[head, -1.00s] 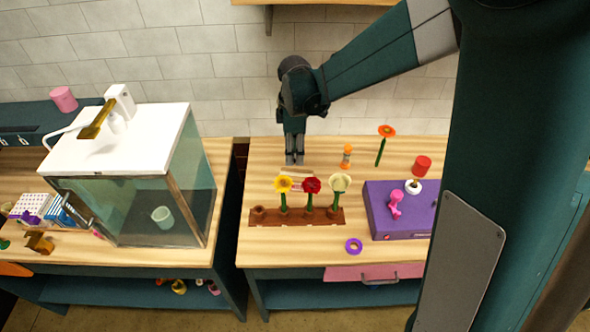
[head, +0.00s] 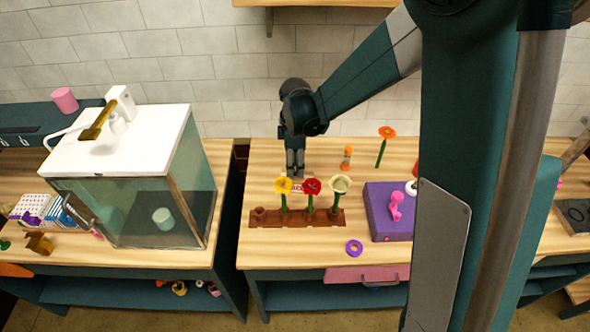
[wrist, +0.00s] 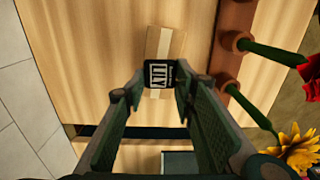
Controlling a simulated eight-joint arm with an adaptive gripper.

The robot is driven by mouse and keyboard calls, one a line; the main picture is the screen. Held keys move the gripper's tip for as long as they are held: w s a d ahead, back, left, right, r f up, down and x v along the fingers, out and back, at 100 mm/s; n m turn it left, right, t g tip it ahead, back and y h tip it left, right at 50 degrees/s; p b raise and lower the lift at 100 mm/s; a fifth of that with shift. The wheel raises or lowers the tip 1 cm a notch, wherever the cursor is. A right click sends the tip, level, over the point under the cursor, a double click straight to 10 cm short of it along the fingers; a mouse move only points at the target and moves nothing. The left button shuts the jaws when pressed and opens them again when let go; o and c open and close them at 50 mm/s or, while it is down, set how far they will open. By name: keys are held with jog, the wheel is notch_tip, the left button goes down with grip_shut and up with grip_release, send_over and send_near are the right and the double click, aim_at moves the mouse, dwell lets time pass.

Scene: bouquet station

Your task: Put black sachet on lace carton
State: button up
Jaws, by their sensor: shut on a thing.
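My gripper (wrist: 160,80) is shut on a small black sachet (wrist: 159,76) with a white label reading LILY, held between the fingertips in the wrist view. A light brown carton (wrist: 165,42) lies on the wooden table just beyond and below the sachet. Whether the two touch cannot be told. No writing on the carton is readable, so I cannot confirm it is the lace one. In the head view my gripper (head: 296,172) points down behind the flower rack, low over the table, and mostly covers the carton; the sachet is not distinguishable there.
A brown rack (head: 327,217) with yellow, red and cream flowers stands close in front of my gripper. An orange bottle (head: 346,157), an orange flower (head: 384,146) and a purple box (head: 385,226) are to the right. A purple ring (head: 354,248) lies near the front edge.

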aim_at(295, 169)
jog(key=shift+f, duration=0.9)
jog(key=shift+f, duration=0.2)
jog(key=o, duration=0.7)
jog(key=shift+r, duration=0.2)
notch_tip(295, 169, up, 12)
dwell(0.6)
